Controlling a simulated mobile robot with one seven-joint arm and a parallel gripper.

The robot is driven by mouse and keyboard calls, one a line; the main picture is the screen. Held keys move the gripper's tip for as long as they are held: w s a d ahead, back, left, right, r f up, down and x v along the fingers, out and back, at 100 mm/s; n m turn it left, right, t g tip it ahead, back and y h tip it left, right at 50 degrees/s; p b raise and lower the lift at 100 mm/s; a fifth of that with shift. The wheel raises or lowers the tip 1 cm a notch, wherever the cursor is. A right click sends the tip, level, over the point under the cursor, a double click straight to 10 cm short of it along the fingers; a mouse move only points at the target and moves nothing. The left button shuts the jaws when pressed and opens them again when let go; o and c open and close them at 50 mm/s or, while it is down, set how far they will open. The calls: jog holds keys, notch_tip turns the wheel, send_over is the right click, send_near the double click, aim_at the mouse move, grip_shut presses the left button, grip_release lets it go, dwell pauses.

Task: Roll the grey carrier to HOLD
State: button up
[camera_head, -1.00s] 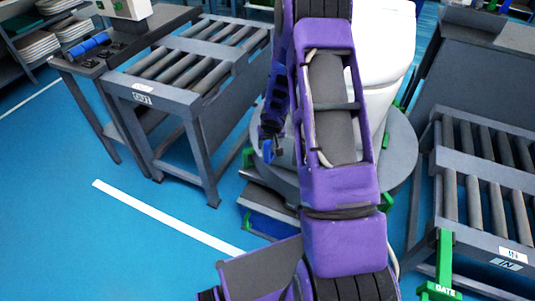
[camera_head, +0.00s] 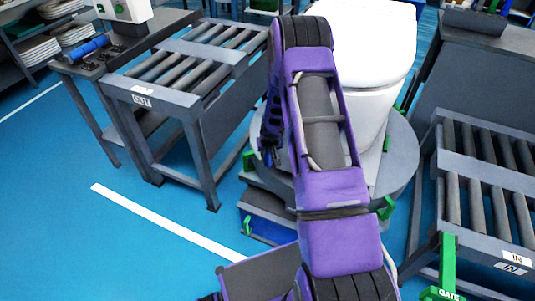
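A white toilet (camera_head: 370,60) stands upright on a round grey platform (camera_head: 400,160) at the centre right. I cannot tell whether this platform is the grey carrier or a fixed turntable under it. No HOLD label can be read. My purple arm covers the left part of the toilet and platform. My gripper (camera_head: 268,157), with blue at its tip, hangs to the left of the toilet, near the platform's left edge. The arm partly hides it, and its fingers are too small to tell open from shut.
The OUT roller table (camera_head: 150,101) stands at the left. The IN roller table (camera_head: 480,248) stands at the right, with a green GATE post (camera_head: 447,265) at its front corner. Green brackets (camera_head: 249,161) stick out around the platform. The blue floor at lower left is clear.

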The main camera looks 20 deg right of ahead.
grip_shut()
dwell(1.0)
